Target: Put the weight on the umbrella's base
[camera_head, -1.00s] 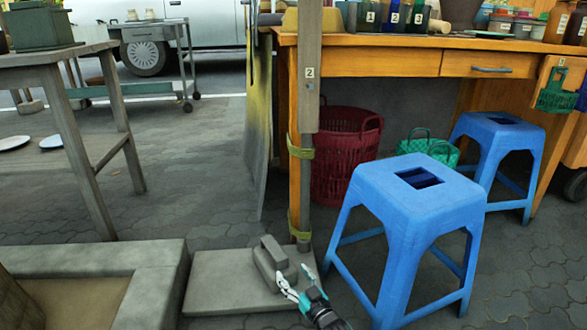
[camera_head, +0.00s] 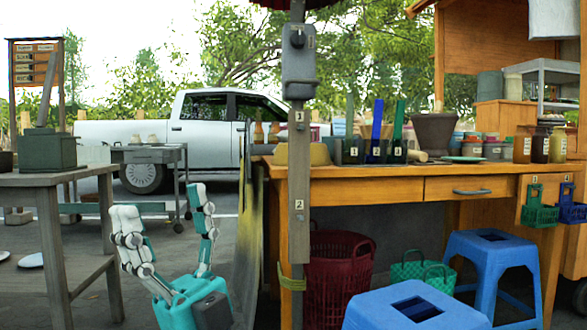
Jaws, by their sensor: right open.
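The umbrella's grey post (camera_head: 299,215) stands upright in front of the wooden counter, with a yellow-green strap around its lower part. Its base plate and the grey weight are below the picture's edge now, so I cannot tell how they stand. My right gripper (camera_head: 163,208), teal with white-grey fingers, is raised left of the post. Its fingers point up and are spread wide, with nothing between them. My left gripper is not in view.
A wooden counter (camera_head: 385,172) with jars and bottles stands right of the post. Blue stools (camera_head: 415,308) (camera_head: 492,250) and a red basket (camera_head: 335,275) stand below it. A grey table (camera_head: 45,180) is at left, with a cart (camera_head: 150,155) behind.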

